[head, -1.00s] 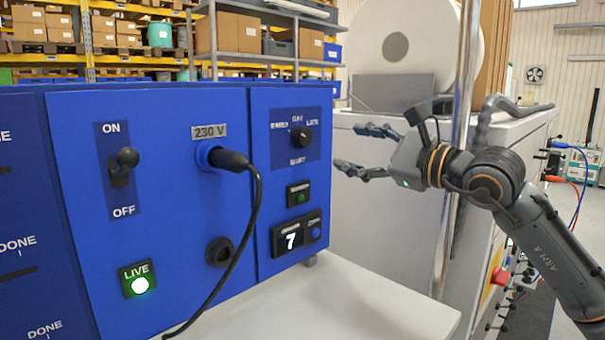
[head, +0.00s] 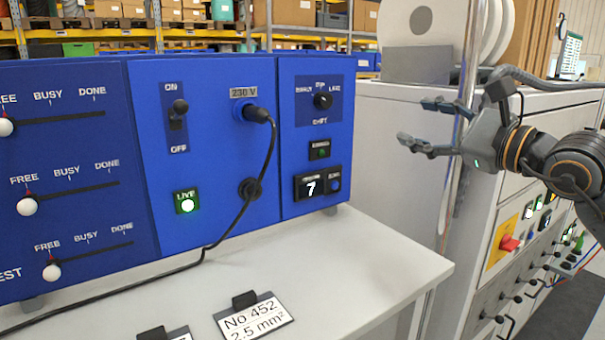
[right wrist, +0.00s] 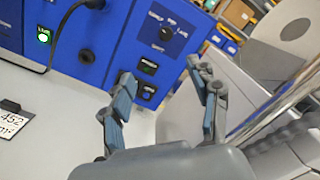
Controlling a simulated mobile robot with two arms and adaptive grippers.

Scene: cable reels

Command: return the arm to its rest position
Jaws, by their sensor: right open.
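My right gripper (head: 432,124) is open and empty, held in the air to the right of the blue control panel (head: 222,240). Its arm comes in from the right. In the right wrist view its two fingers (right wrist: 163,95) are spread apart with nothing between them, and the panel is beyond them. The black plug (head: 256,114) sits in the 230 V socket, with its cable hanging down to the table. The switch (head: 179,107) has its knob up toward ON. The LIVE lamp (head: 187,202) glows, and the display (head: 310,187) reads 7. My left gripper is not in view.
The white table (head: 390,262) bears tags, one labelled No 452, 2.5 mm² (head: 255,319). A grey machine cabinet (head: 395,150) and a metal pole (head: 462,100) stand close to my right gripper. Sliders marked FREE, BUSY, DONE (head: 65,185) are on the left panel.

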